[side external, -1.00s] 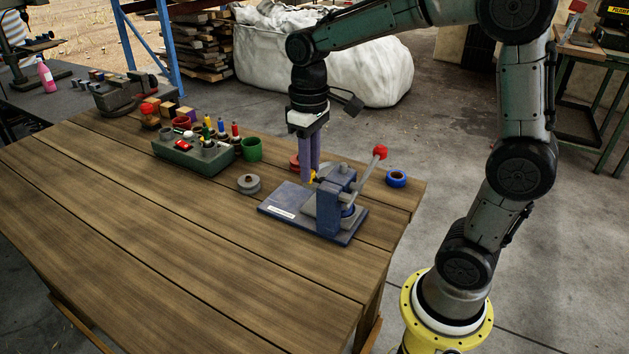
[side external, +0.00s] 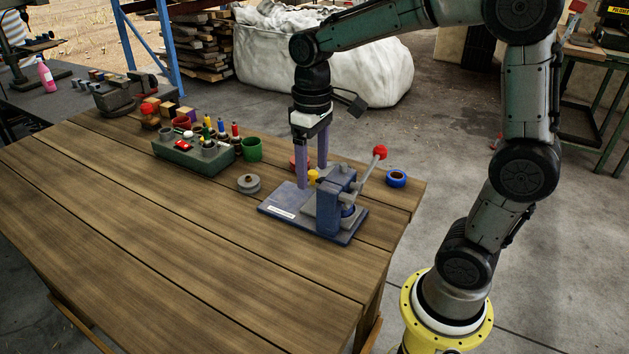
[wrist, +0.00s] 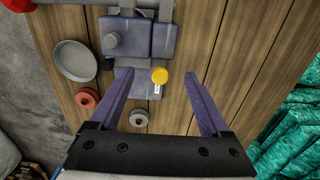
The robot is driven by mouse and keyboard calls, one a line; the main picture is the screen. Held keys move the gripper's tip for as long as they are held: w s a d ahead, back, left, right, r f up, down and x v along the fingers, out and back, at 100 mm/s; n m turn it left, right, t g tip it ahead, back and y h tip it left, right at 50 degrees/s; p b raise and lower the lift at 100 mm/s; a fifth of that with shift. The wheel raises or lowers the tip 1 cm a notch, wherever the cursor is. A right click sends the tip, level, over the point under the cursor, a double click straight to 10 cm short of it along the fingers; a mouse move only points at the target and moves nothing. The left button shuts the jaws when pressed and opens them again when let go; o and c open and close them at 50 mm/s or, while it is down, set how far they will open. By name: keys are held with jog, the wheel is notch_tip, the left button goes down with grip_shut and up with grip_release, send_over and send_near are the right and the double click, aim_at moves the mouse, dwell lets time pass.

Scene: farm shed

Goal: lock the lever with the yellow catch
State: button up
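The lever fixture is a blue-grey block on a blue base plate (side external: 276,210) near the table's right end. Its lever with a red ball knob (side external: 380,152) slants up to the right. The yellow catch (side external: 312,177) is on the block's left side; in the wrist view the catch (wrist: 160,76) shows as a round yellow knob. My gripper (side external: 312,179) points down at the catch with its purple fingers wide apart. In the wrist view my gripper (wrist: 160,82) has one finger on each side of the catch, with gaps and nothing between them held.
A blue tape roll (side external: 396,178) lies right of the fixture. A grey round part (side external: 248,184) and a green cup (side external: 251,149) stand to the left, with a tool holder (side external: 190,155) beyond. A red ring (wrist: 88,97) lies close by. The table's front is clear.

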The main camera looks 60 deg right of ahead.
jog(key=shift+o, duration=1.1)
jog(key=shift+r, duration=4)
